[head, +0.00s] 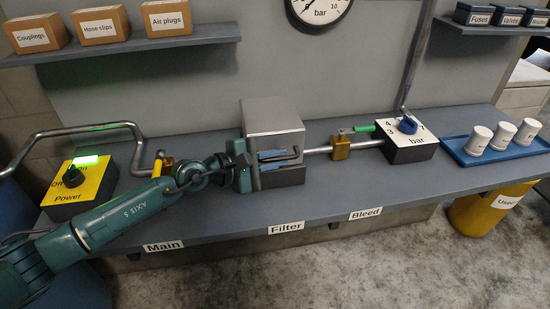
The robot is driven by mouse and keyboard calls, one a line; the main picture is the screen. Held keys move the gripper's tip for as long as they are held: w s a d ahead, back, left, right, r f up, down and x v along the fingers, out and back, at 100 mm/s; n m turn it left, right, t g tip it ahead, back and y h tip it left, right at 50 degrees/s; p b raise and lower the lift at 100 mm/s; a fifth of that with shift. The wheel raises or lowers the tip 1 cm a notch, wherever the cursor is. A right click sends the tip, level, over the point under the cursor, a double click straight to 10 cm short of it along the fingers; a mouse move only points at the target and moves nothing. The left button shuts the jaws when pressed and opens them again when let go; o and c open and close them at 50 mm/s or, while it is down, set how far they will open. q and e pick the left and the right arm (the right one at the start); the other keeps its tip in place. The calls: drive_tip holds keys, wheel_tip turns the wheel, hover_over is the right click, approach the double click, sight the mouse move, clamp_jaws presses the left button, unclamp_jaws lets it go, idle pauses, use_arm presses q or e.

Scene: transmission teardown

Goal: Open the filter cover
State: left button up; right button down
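The filter housing (275,118) is a grey metal box on the bench behind the "Filter" label (286,227). Its darker front side (285,178) carries a dark bar handle (296,153). No gap shows at the cover, though my gripper hides part of the front. My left gripper (271,160) comes in from the left at the front of the box. Its two blue fingers lie above and below the handle, close to it. Whether they press on the handle cannot be told. My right gripper is not in view.
A yellow power box (80,187) with a lit green light stands left. Brass valves (340,147) sit on the pipe, one with a green lever. A black-and-white selector box (407,140) with a blue knob and a blue tray (458,148) of white cups stand right. The bench's front strip is mostly clear.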

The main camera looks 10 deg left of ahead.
sight(283, 130)
use_arm(q)
clamp_jaws()
drive_tip(key=shift+r, duration=0.1)
drive_tip(key=shift+w+r, duration=0.2)
drive_tip(key=shift+r, duration=0.35)
drive_tip(key=r, duration=0.1)
drive_tip(key=w+r, duration=0.1)
drive_tip(key=r, duration=0.1)
drive_tip(key=w+r, duration=0.1)
drive_tip(key=shift+a+r+p, duration=0.2)
drive_tip(key=shift+a+p, duration=0.2)
drive_tip(key=w+r+n, duration=0.1)
drive_tip(key=w+r+n+g, duration=0.1)
drive_tip(key=r, duration=0.1)
drive_tip(key=shift+w+a+r, duration=0.1)
drive_tip(key=shift+w+a, duration=0.2)
drive_tip(key=shift+a, duration=0.1)
drive_tip(key=shift+w+a+r+n+g+b, duration=0.3)
drive_tip(key=shift+w+r+n+g, duration=0.25)
drive_tip(key=shift+w+r, duration=0.2)
drive_tip(key=shift+f, duration=0.1)
